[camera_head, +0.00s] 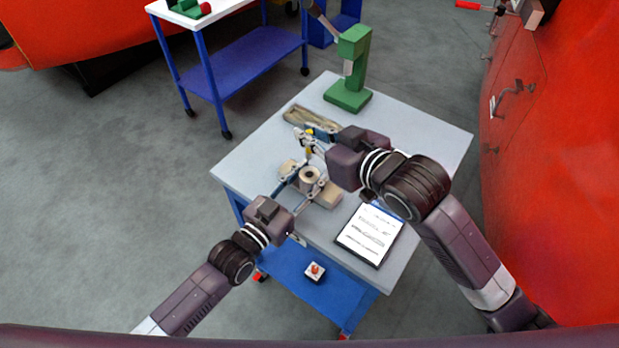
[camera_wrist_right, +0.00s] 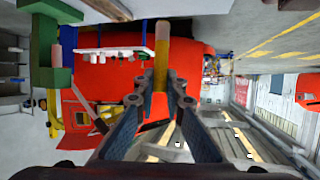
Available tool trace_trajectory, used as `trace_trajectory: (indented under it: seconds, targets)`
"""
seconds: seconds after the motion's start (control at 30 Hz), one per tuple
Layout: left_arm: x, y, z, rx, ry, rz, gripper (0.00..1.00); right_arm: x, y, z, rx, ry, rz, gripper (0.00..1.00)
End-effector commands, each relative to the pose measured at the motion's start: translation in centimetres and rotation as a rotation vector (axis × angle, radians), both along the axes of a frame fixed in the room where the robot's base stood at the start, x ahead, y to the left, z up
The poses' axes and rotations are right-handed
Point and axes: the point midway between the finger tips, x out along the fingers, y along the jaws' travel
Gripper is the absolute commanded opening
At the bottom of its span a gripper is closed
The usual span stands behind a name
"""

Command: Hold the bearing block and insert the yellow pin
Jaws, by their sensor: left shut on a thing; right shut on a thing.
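The bearing block (camera_head: 328,197) is beige with a raised round boss and a dark bore facing up. It sits on the light table in the head view. My left gripper (camera_head: 300,184) is shut on it, one finger on each side of the boss. My right gripper (camera_head: 310,146) is shut on the yellow pin (camera_head: 310,155) a little above and behind the bore. In the right wrist view the pin (camera_wrist_right: 161,58) stands between the fingertips (camera_wrist_right: 160,88), yellow near them and tan at its far end. The pin looks apart from the block.
The table (camera_head: 430,135) also carries a green stand (camera_head: 348,97), a tan tray (camera_head: 298,115) and a clipboard (camera_head: 368,236). A red push-button box (camera_head: 315,271) is on the blue lower shelf. A blue cart (camera_head: 235,76) stands behind. A red train body (camera_head: 570,170) is at right.

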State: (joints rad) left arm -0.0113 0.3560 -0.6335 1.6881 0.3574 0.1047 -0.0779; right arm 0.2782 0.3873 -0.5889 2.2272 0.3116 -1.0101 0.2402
Motion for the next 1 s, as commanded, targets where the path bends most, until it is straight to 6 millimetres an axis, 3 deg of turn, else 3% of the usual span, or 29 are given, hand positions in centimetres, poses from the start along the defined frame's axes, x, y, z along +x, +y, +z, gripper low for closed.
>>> trace_trajectory:
  seconds: [0.2, 0.6, 1.0]
  targets:
    - [0.0, 0.0, 0.0, 0.0, 0.0, 0.0, 0.0, -0.1, -0.1, -4.3, -0.003, 0.007, -0.004, 0.0]
    - [0.0, 0.0, 0.0, 0.0, 0.0, 0.0, 0.0, 0.0, -0.1, -9.0, -0.001, 0.004, -0.003, 0.0]
    - [0.0, 0.0, 0.0, -0.001, 0.001, 0.0, 0.0, 0.0, -0.1, -9.7, -0.001, 0.002, -0.002, 0.0]
